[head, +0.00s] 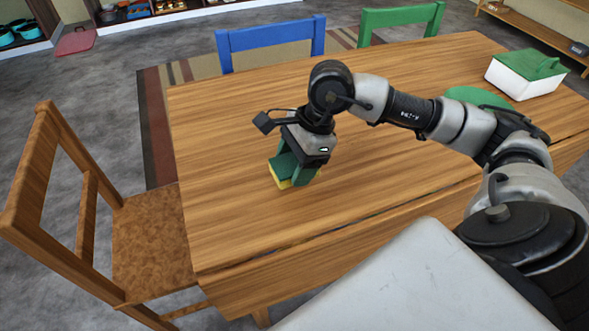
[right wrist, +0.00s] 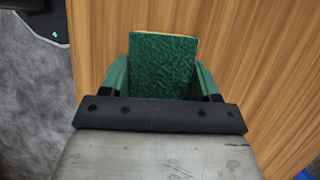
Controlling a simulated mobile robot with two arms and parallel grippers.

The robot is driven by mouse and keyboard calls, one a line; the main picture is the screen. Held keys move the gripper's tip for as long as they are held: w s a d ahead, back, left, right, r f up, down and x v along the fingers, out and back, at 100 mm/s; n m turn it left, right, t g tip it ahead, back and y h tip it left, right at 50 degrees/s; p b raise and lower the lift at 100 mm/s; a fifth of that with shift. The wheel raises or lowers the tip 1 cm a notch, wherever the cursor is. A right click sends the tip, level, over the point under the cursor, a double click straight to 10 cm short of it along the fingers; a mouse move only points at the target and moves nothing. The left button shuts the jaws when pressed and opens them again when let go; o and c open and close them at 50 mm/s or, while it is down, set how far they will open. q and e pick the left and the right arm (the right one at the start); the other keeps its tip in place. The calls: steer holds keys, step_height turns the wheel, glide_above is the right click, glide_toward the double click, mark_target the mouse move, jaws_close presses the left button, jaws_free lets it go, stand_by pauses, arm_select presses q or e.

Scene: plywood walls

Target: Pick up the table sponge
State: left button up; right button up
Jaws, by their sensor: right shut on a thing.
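The table sponge (head: 281,169) is green on top with a yellow layer below. It is at the left part of the wooden table (head: 400,150). My right gripper (head: 296,172) is over the sponge with its green fingers on either side, shut on it. In the right wrist view the sponge (right wrist: 162,65) sits between the two fingers of the gripper (right wrist: 163,80). Whether the sponge touches the tabletop is hard to tell. My left gripper is not in view.
A white box with a green lid (head: 525,75) and a green round thing (head: 478,97) are at the table's right. A wooden chair (head: 150,235) stands at the left; blue (head: 270,36) and green (head: 400,18) chairs stand behind. The table's middle is clear.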

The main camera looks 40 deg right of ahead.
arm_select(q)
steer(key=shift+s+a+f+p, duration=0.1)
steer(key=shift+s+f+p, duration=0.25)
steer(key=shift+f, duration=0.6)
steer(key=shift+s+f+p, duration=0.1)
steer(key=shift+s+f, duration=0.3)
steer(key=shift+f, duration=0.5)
arm_select(e)
steer(key=w+d+r, duration=0.5)
steer(key=w+r, duration=0.3)
steer(key=w, duration=0.2)
steer(key=shift+w+d, duration=0.15)
steer(key=shift+d, duration=0.05)
